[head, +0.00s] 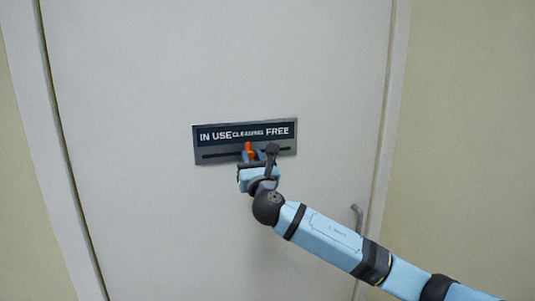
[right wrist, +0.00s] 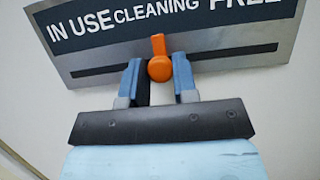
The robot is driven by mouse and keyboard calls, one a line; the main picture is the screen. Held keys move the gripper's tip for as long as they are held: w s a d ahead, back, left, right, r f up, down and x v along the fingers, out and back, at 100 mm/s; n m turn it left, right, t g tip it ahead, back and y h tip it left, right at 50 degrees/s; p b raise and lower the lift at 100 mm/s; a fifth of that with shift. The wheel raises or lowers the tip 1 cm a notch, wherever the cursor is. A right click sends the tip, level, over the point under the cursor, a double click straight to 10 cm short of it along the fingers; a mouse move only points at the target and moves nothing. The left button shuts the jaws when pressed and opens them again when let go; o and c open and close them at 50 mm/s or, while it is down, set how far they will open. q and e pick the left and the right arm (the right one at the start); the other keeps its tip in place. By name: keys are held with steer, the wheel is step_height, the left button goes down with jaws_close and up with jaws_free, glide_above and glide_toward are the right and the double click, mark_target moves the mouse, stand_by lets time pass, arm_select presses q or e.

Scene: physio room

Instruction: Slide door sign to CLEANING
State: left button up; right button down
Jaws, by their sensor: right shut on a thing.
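The door sign (head: 205,155) is a grey plate on the door, with a dark band reading IN USE, CLEANING and FREE from left to right. A dark slot runs below the words. An orange slider knob (head: 248,149) with an upright pointer sits in the slot, and in the right wrist view (right wrist: 159,68) its pointer stands below the word CLEANING, near its right half. My right gripper (head: 257,156) is shut on the knob, with one blue finger on each side. The far side of the knob is hidden. My left gripper is not in view.
The sign is fixed to a white door (head: 130,80) in a pale frame. A metal door handle (head: 357,215) is at the lower right, near my right arm. Beige wall (head: 465,130) lies on the right; the door around the sign is bare.

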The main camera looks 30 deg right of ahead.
steer(key=shift+d, duration=0.1)
steer(key=c, duration=0.9)
jaws_free()
steer(key=b+v, duration=0.3)
steer(key=v, duration=1.1)
steer(key=shift+w, duration=0.1)
